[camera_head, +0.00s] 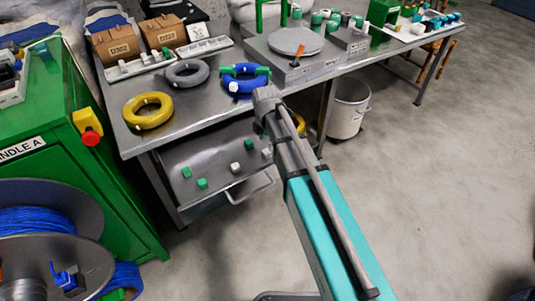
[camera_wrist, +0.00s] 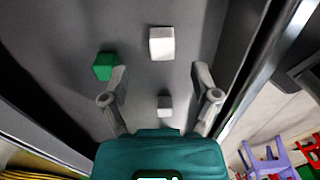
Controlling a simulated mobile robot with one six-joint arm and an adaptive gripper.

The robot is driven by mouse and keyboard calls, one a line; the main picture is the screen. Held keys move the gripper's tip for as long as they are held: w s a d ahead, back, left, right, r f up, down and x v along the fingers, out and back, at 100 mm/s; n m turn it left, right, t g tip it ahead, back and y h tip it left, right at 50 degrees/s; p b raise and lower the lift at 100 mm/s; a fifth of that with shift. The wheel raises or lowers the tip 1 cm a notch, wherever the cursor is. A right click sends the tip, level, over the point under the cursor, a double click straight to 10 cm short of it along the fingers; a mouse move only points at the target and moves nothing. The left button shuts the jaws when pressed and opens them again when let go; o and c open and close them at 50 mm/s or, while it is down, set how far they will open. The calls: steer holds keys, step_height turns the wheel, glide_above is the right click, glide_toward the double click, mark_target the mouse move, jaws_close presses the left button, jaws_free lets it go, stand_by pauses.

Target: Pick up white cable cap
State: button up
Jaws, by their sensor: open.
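Two white caps lie in the open grey drawer. In the wrist view, one white cap (camera_wrist: 162,44) is beyond my fingertips, and a smaller-looking white cap (camera_wrist: 165,105) shows between my fingers, apart from both. A green cap (camera_wrist: 105,66) lies near the left fingertip. My gripper (camera_wrist: 160,78) is open and empty over the drawer floor; its height above it is hard to tell. In the head view, a white cap (camera_head: 235,167) lies among green caps (camera_head: 202,184), and another white cap (camera_head: 267,153) sits beside my arm. My fingers are hidden there.
The drawer (camera_head: 218,200) has raised walls and a front handle (camera_head: 252,190). The bench top above it holds yellow (camera_head: 148,110), grey (camera_head: 187,73) and blue (camera_head: 240,84) cable coils. A green cabinet (camera_head: 85,160) stands at the left, a white bucket (camera_head: 348,108) at the right.

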mark_target(266, 151)
steer(key=shift+f, duration=0.15)
step_height(266, 151, down, 5)
steer(key=b, duration=0.5)
stand_by(0.6)
steer(key=c, duration=0.8)
